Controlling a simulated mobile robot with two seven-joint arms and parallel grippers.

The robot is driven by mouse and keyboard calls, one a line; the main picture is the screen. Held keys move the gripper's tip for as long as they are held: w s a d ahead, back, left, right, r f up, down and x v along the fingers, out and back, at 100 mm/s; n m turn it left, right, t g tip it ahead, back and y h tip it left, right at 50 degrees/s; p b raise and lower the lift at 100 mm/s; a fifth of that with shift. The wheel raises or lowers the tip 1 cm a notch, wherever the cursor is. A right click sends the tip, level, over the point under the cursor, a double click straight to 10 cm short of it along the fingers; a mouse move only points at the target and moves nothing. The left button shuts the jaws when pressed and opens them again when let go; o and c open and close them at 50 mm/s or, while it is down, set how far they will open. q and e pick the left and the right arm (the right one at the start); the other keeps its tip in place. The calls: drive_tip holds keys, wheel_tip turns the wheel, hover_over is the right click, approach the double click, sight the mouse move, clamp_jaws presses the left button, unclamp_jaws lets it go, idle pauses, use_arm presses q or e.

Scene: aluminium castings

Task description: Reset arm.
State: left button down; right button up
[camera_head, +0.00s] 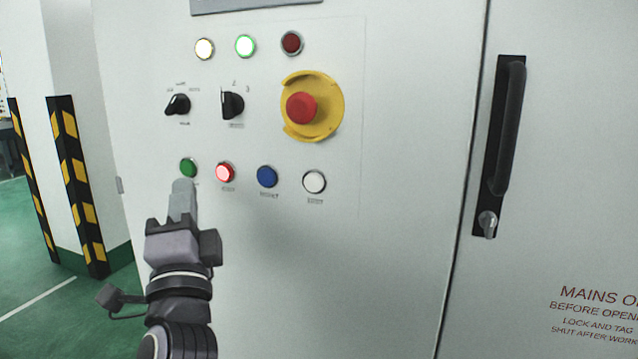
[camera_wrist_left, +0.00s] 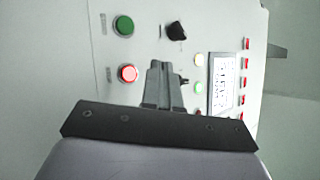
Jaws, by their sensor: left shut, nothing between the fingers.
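My left gripper (camera_head: 184,188) is in front of the control panel on a grey cabinet (camera_head: 400,120), with its fingertips just below the green button (camera_head: 188,168) in the head view. I cannot tell whether it touches the panel. The fingers are shut and empty; they also show in the left wrist view (camera_wrist_left: 160,68). There the green button (camera_wrist_left: 124,26) and the lit red button (camera_wrist_left: 128,73) lie to the left of the fingers. My right gripper is not in view.
The panel also carries a blue button (camera_head: 267,177), a white button (camera_head: 314,182), a red emergency stop (camera_head: 301,108) on yellow, two black selector knobs (camera_head: 232,105) and indicator lamps (camera_head: 245,46). A black door handle (camera_head: 507,130) is at right. A striped pillar (camera_head: 78,180) stands left.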

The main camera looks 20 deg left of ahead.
use_arm(q)
drive_tip(key=w+d+f+g+h+p, duration=0.1)
drive_tip(key=d+f+g+h+p, duration=0.3)
drive_tip(key=f, duration=0.6)
drive_tip(key=d+f+h+p, duration=0.1)
drive_tip(key=f+h+p, duration=0.1)
drive_tip(key=f+h, duration=0.6)
drive_tip(key=s+d+f+n+g+h+p, duration=0.1)
drive_tip(key=s+d+f+n+g+p, duration=0.1)
drive_tip(key=s+f, duration=0.6)
drive_tip(key=s+d+f+n+g+h+p, duration=0.1)
drive_tip(key=s+d+f+n+g+p, duration=0.1)
drive_tip(key=s+f+n, duration=0.4)
drive_tip(key=s+f+g+p, duration=0.1)
drive_tip(key=s+f+g, duration=0.1)
drive_tip(key=f, duration=0.4)
drive_tip(key=shift+s+g+p, duration=0.3)
drive_tip(key=shift+s+p, duration=0.05)
drive_tip(key=shift+s, duration=0.25)
drive_tip(key=shift+f, duration=0.1)
